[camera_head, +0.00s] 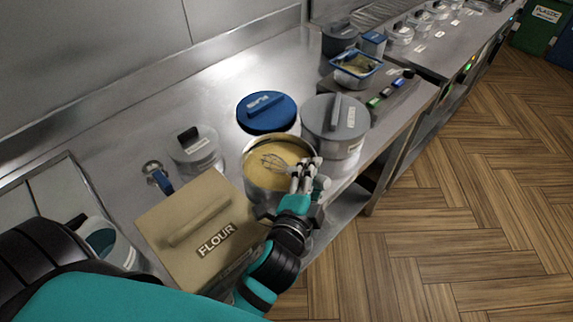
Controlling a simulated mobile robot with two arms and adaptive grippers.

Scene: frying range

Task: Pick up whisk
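A wire whisk (274,161) lies with its wire head over the yellow batter in a round metal pot (262,196). Its handle end points right, toward the pot's rim, and is partly hidden by my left gripper. My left gripper (306,170) is at the right side of the pot, with its fingers at the handle end of the whisk. The fingers look close together, but I cannot tell whether they are closed on the handle. My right gripper is not in view.
A tan flour box (192,228) stands left of the pot. A blue-lidded container (266,112) and a grey-lidded pot (335,124) stand close behind it. A lidded clear container (195,150) is at the left. The counter's front edge is just right of the pot.

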